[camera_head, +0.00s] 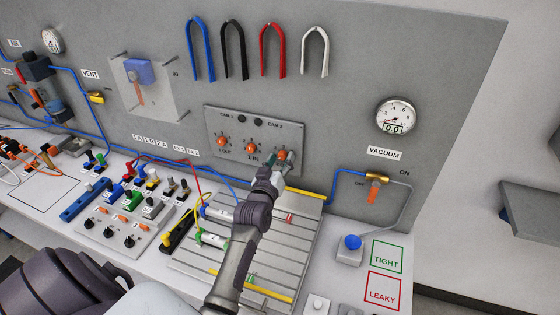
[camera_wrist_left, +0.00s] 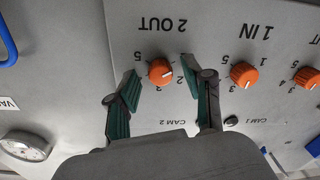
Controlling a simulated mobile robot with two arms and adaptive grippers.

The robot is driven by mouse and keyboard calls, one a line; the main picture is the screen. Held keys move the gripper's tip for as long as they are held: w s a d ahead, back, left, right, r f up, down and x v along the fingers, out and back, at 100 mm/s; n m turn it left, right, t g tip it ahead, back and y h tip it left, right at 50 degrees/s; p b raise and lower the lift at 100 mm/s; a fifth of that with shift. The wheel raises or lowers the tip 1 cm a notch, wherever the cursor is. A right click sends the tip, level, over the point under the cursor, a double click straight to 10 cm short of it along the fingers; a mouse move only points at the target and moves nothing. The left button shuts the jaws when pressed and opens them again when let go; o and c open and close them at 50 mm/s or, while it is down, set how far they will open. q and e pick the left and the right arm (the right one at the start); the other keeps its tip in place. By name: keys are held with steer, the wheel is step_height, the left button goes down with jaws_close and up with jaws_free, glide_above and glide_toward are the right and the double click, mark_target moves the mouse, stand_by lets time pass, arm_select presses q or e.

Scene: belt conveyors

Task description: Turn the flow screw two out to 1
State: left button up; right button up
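The orange flow screw two out (camera_wrist_left: 160,71) is a round knob under the label "2 OUT" on a grey panel (camera_head: 213,118), seen upside down in the left wrist view. A pale pointer line crosses it, and part of its scale is hidden by a finger. It also shows as the rightmost knob in the head view (camera_head: 282,154), partly covered by my gripper. My left gripper (camera_wrist_left: 161,82) is open, one green-padded finger on each side of the knob, with a small gap visible on both sides. My right gripper is not in view.
Another orange knob marked "1 IN" (camera_wrist_left: 243,74) sits close beside the gripper. Below the panel lies a slatted board (camera_head: 190,262) with valves and hoses. A vacuum gauge (camera_head: 397,116) and vacuum valve (camera_head: 375,183) are to the right.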

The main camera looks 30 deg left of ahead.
arm_select(q)
steer(key=shift+s, duration=0.1)
steer(key=shift+s+d+f, duration=0.1)
steer(key=shift+s+d, duration=0.05)
steer(key=shift+s, duration=0.15)
steer(key=v, duration=1.1)
steer(key=shift+s, duration=0.1)
